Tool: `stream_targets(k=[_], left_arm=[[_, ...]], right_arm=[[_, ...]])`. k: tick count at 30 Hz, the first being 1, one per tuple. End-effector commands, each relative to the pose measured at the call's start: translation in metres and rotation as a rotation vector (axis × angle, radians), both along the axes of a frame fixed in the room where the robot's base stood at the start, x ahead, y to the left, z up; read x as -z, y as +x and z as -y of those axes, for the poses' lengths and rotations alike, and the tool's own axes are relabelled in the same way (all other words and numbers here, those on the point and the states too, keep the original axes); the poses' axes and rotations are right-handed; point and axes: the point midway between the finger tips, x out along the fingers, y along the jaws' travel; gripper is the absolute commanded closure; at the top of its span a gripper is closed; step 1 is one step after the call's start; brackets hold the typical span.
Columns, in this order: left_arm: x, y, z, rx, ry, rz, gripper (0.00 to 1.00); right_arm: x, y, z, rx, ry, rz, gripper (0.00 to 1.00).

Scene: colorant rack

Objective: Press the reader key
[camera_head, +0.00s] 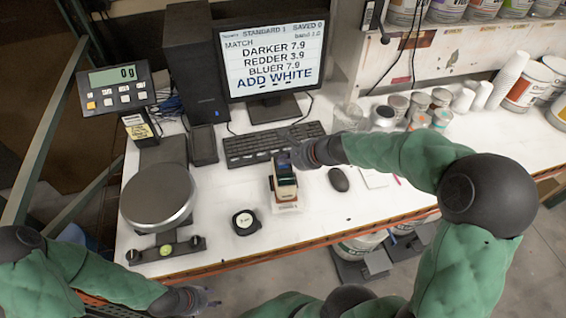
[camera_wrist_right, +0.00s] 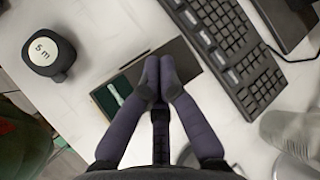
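The reader (camera_head: 286,188) is a small upright device with a dark top and a pale, orange-marked front, standing on a white card on the bench. My right gripper (camera_head: 288,158) is at its upper back edge. In the right wrist view the gripper's fingertips (camera_wrist_right: 158,65) are together, over the reader's dark top, with its small green screen (camera_wrist_right: 113,98) to their left. The fingers hide the key, and I cannot tell whether they touch it. My left gripper (camera_head: 210,297) is low at the front, away from the reader; its finger opening is unclear.
A monitor (camera_head: 273,62) reads "MATCH", "ADD WHITE" and "SAVED 0". A keyboard (camera_head: 270,145) lies behind the reader, a mouse (camera_head: 339,179) to its right, and a tape measure (camera_head: 245,222) to its front left. A round scale (camera_head: 158,196) stands at left. Cups and cans stand at back right.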

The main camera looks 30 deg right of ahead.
Motion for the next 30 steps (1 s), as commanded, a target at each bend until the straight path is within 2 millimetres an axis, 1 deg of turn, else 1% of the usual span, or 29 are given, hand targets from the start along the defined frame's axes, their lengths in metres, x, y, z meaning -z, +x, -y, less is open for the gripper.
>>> stream_targets(k=[1,5,17,20,30], left_arm=[[-0.004,0.000,0.000,0.000,0.000,0.000,0.60],[-0.009,0.000,0.000,0.000,0.000,0.000,0.60],[-0.010,0.000,0.000,0.000,0.000,0.000,0.60],[-0.015,0.000,0.000,0.000,0.000,0.000,0.60],[-0.041,0.000,0.000,0.000,0.000,0.000,0.60]], right_arm=[[-0.005,0.000,0.000,0.000,0.000,0.000,1.00],[-0.010,0.000,0.000,0.000,0.000,0.000,1.00],[-0.011,0.000,0.000,0.000,0.000,0.000,1.00],[-0.017,0.000,0.000,0.000,0.000,0.000,1.00],[-0.047,0.000,0.000,0.000,-0.001,0.001,1.00]])
